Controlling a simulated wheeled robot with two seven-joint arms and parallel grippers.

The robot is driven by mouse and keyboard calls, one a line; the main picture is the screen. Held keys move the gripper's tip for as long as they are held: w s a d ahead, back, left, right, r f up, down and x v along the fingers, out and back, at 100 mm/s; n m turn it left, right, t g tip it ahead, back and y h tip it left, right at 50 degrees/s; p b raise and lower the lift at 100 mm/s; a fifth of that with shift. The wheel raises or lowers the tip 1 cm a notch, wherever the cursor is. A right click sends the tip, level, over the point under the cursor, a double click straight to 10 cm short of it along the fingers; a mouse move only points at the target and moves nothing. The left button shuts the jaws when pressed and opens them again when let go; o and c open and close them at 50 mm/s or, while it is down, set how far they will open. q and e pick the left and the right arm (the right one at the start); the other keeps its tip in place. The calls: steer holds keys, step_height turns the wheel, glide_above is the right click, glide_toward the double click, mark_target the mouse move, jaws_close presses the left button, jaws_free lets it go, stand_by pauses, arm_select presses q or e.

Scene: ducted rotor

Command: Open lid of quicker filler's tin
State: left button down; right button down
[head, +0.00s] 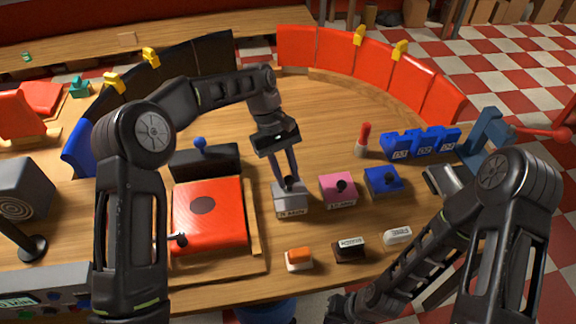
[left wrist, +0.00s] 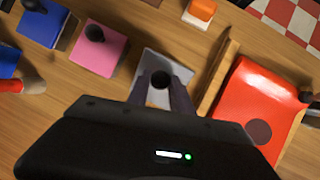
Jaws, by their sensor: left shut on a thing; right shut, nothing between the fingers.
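A grey tin (head: 290,199) with a dark round knob on its lid stands on the wooden table, a small label on its front. It also shows in the left wrist view (left wrist: 170,64). My left gripper (head: 289,182) points down from above, its fingers shut on the dark knob (left wrist: 160,80). The lid looks seated on the tin; I cannot tell any gap. A pink tin (head: 338,189) and a blue tin (head: 383,181), each with a dark knob, stand in a row to its right.
A red panel (head: 209,215) in a wooden frame lies left of the grey tin. In front are an orange-topped block (head: 298,258), a dark block (head: 349,249) and a white piece (head: 397,236). Blue numbered blocks (head: 422,143) stand behind right. The table behind the tins is clear.

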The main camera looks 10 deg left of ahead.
arm_select(q)
steer(key=shift+w+r, duration=0.15)
steer(key=shift+w, duration=0.05)
arm_select(e)
steer(key=shift+d+r, duration=0.1)
steer(key=shift+r, duration=0.25)
arm_select(q)
steer(key=c, duration=1.1)
jaws_free()
steer(key=shift+c, duration=0.2)
